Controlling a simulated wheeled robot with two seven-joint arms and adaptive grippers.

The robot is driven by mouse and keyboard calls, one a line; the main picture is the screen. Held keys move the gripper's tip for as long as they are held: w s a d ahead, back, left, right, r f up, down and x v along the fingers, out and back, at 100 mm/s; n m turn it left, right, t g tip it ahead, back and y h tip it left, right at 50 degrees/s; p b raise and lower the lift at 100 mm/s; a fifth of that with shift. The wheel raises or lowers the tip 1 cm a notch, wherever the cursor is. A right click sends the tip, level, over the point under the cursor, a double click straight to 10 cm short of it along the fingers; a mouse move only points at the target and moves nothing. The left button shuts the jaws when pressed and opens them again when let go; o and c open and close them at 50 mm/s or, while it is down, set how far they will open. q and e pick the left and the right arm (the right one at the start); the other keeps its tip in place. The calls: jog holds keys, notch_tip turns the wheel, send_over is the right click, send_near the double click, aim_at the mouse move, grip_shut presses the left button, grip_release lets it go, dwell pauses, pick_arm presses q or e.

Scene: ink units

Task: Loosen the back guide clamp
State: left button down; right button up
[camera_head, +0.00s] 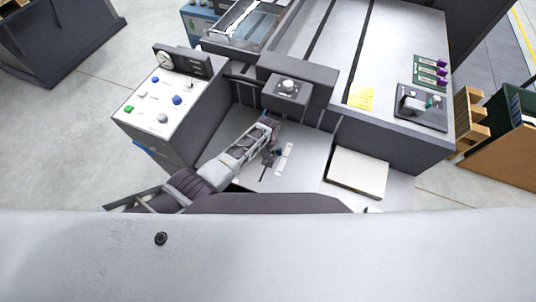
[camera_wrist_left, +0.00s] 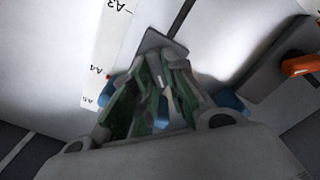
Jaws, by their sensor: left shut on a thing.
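My left gripper (camera_head: 269,155) reaches down to the pale guide plate beside a white size scale (camera_head: 285,158). In the left wrist view its green-padded fingers (camera_wrist_left: 165,88) are closed together at a small grey block (camera_wrist_left: 161,43), taken to be part of a guide clamp. The part between the fingertips is mostly hidden by them. The scale (camera_wrist_left: 107,45) with A3, A4 and A5 marks lies to the left of the fingers. An orange lever (camera_wrist_left: 301,65) on a dark grey block (camera_wrist_left: 262,75) is at the right, apart from the fingers. My right gripper is not in view.
A control panel (camera_head: 163,101) with coloured buttons stands to the left. A dark housing with a round knob (camera_head: 288,86) overhangs the guide area. A pale flat pad (camera_head: 357,173) lies to the right, and a yellow note (camera_head: 361,98) is on the machine top.

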pick_arm(q)
jog(key=shift+w, duration=0.1)
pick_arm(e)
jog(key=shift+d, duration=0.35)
pick_arm(q)
jog(key=c, duration=1.7)
grip_release()
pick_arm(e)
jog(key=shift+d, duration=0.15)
pick_arm(q)
jog(key=shift+r, duration=0.3)
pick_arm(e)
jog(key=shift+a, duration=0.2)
pick_arm(q)
jog(key=shift+r, duration=5.75)
jog(key=shift+s+a, duration=0.1)
jog(key=shift+s, duration=0.1)
